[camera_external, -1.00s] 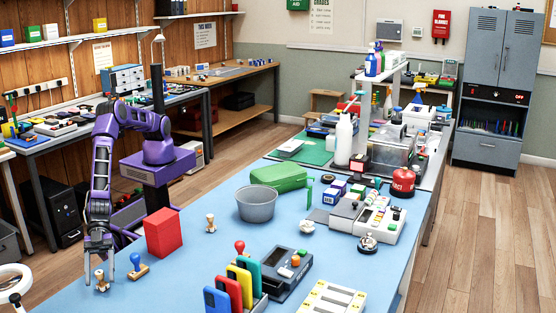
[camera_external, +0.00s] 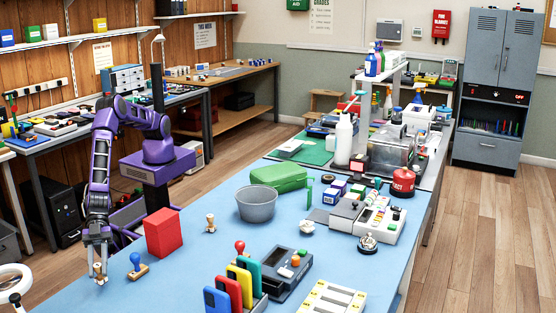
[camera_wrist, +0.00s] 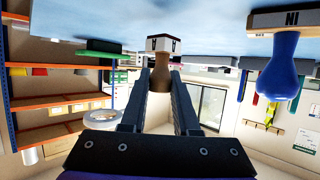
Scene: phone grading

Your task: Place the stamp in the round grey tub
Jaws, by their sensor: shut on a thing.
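A small stamp with a brown wooden handle (camera_external: 99,279) is between the fingers of my gripper (camera_external: 98,265), at the near left of the blue table. In the wrist view my gripper (camera_wrist: 160,85) is shut on its brown handle (camera_wrist: 160,78), and its white and dark foot (camera_wrist: 164,43) shows beyond the fingertips. In the external view it looks just above the table; any gap is too small to judge. The round grey tub (camera_external: 257,213) stands upright mid-table, to the right of and farther than my gripper. I see nothing in it.
A blue-handled stamp (camera_external: 137,268) stands close right of my gripper; it also shows in the wrist view (camera_wrist: 283,75). A red box (camera_external: 164,233), another wooden stamp (camera_external: 210,224) and a red-handled stamp (camera_external: 240,249) stand toward the tub. A green case (camera_external: 279,178) lies behind it.

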